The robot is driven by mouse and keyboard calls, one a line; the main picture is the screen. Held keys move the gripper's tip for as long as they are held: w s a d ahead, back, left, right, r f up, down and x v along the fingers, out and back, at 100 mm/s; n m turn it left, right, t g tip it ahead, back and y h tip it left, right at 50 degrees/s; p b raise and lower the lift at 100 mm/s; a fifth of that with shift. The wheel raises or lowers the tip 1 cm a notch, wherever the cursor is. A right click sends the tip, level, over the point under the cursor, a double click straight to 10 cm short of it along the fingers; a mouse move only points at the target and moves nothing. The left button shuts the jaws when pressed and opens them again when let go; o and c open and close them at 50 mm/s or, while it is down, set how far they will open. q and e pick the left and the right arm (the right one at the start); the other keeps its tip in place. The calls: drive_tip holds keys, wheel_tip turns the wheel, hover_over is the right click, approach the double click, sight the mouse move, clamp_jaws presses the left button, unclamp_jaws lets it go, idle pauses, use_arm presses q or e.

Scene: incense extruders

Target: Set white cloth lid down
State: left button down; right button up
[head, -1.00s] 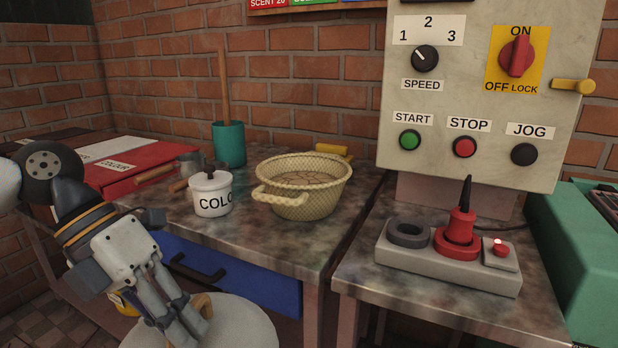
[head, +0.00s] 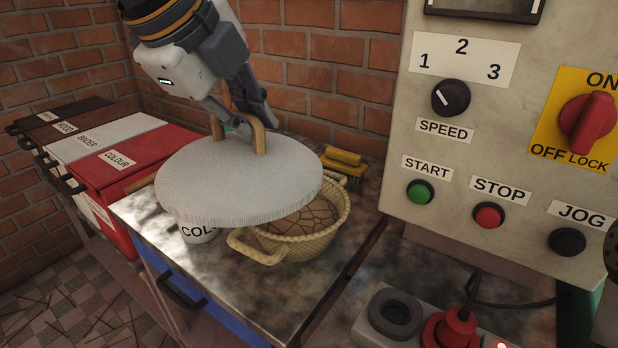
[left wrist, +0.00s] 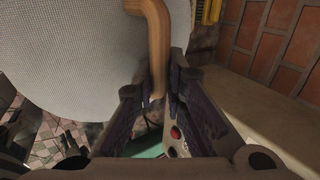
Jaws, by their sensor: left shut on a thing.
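The white cloth lid (head: 235,185) is a round, ribbed disc with a bent wooden handle (head: 259,137). My left gripper (head: 246,112) is shut on that handle from above, and the lid hangs roughly level. In the head view the lid covers the back left of the yellowish woven basket (head: 300,246) and most of the white colour pot (head: 198,234). The basket's cracked brown contents show at its right. In the left wrist view the lid (left wrist: 75,50) fills the upper left, with the handle (left wrist: 157,45) between my fingers. My right gripper is not in view.
The stone-topped table (head: 290,295) has bare room at its front. A yellow-handled brush (head: 343,160) lies behind the basket. Red and white bins (head: 130,165) stand at left. The control panel (head: 480,130) rises at right, above a grey block with a red plug (head: 450,330).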

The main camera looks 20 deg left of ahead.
sight(302, 147)
use_arm(q)
drive_tip(key=w+f, duration=0.1)
drive_tip(key=w, duration=0.1)
drive_tip(key=w+d+f, duration=0.1)
drive_tip(key=w+f, duration=0.1)
drive_tip(key=w, duration=0.1)
drive_tip(key=w+d+f, duration=0.1)
drive_tip(key=w, duration=0.1)
drive_tip(key=shift+w+d+f, duration=0.1)
drive_tip(key=shift+w+f, duration=0.1)
drive_tip(key=x, duration=0.6)
drive_tip(key=shift+w+d+r, duration=0.1)
drive_tip(key=shift+w+r, duration=0.1)
drive_tip(key=shift+r, duration=0.05)
drive_tip(key=f, duration=0.3)
drive_tip(key=shift+w+d+f, duration=0.1)
drive_tip(key=shift+w+f, duration=0.15)
drive_tip(key=shift+f, duration=0.1)
drive_tip(key=c, duration=1.6)
unclamp_jaws()
drive_tip(key=shift+c, duration=0.2)
drive_tip(key=shift+r, duration=0.1)
drive_tip(key=v, duration=1.2)
